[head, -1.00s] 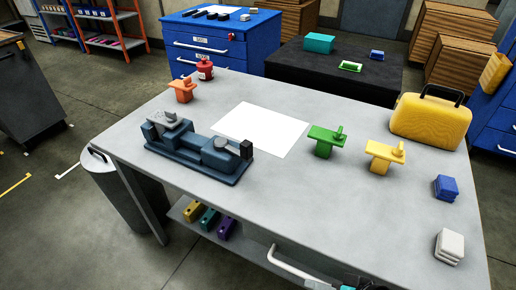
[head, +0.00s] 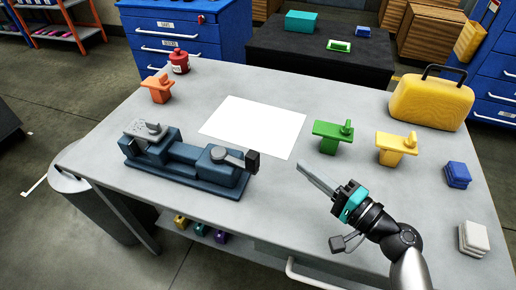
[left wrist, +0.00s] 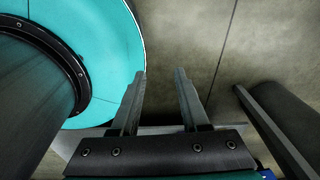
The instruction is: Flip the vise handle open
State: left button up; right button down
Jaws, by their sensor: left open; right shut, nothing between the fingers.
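The blue-grey vise (head: 180,170) stands on the left part of the grey workbench. Its handle (head: 232,158) is a short grey bar with a dark block at its end, lying at the vise's right end. My right gripper (head: 302,167) is shut and empty above the bench, to the right of the vise and apart from it. Its fingers point up and left in the head view. My left gripper (left wrist: 160,75) shows only in the left wrist view. It is open and empty, with bare floor beyond its fingers.
A white sheet (head: 254,126) lies behind the vise. Orange (head: 157,91), green (head: 333,140) and yellow (head: 396,148) parts stand on the workbench (head: 290,230). A red can (head: 180,64) is at the back left; a yellow case (head: 428,101) is at the back right.

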jog(key=x, duration=1)
pick_arm(q)
jog(key=shift+s+d+r+p, duration=0.5)
jog(key=shift+d+r+p, duration=0.05)
jog(key=shift+d, duration=0.15)
pick_arm(e)
jog(key=shift+s+a, duration=0.3)
jog(key=shift+s, duration=0.35)
jog(key=shift+s+a, duration=0.25)
jog(key=shift+s, duration=0.4)
jog(key=shift+s+a, duration=0.3)
jog(key=shift+s, duration=0.3)
